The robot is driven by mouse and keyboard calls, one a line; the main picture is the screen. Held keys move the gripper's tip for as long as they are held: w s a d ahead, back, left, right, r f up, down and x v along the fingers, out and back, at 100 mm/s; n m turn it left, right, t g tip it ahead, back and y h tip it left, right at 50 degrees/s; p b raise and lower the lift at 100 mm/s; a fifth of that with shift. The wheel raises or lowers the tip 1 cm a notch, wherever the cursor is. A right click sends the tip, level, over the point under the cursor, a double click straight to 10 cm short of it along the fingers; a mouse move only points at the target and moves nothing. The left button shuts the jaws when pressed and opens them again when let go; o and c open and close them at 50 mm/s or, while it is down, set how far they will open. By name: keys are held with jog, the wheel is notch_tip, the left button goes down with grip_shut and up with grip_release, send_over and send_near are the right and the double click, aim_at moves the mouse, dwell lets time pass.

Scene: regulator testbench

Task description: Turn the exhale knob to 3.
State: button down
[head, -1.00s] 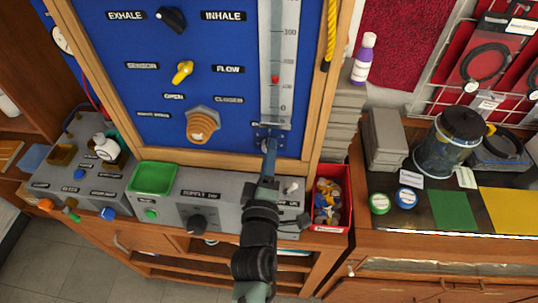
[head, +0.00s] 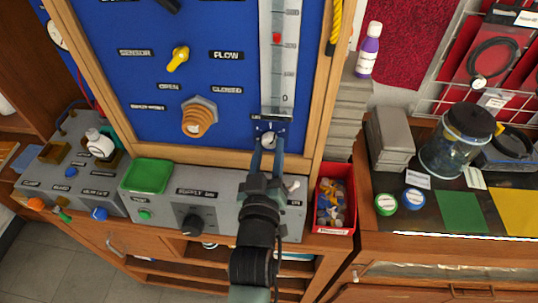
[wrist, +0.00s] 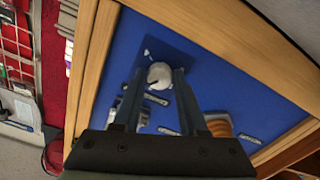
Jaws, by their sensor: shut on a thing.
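My gripper (head: 268,147) is shut on a small round silver knob (wrist: 159,70) on the blue panel (head: 225,135), just below the tall clear gauge (head: 278,85). A dark pointer line shows on the knob's face in the wrist view. A red float (head: 276,38) stands in the gauge between the marks that look like 200 and 300. The label near the knob is too small to read. A black pointer knob (head: 170,5) is cut off at the top; in the earlier frame it sits between EXHALE and INHALE labels.
The panel also carries a yellow lever (head: 178,58) and an orange knob (head: 197,120). A grey box with a black dial (head: 192,225) and a green tray (head: 147,176) stands below. A red bin (head: 333,200) of small parts is close to my arm's right.

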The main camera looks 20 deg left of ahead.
jog(key=m+b, duration=0.2)
jog(key=m, duration=0.2)
jog(key=shift+f+m, duration=0.1)
jog(key=shift+m, duration=0.2)
dwell(0.3)
jog(key=shift+c, duration=2.2)
grip_release()
jog(key=b+v, duration=0.3)
jog(key=v, duration=1)
jog(key=shift+a, duration=0.1)
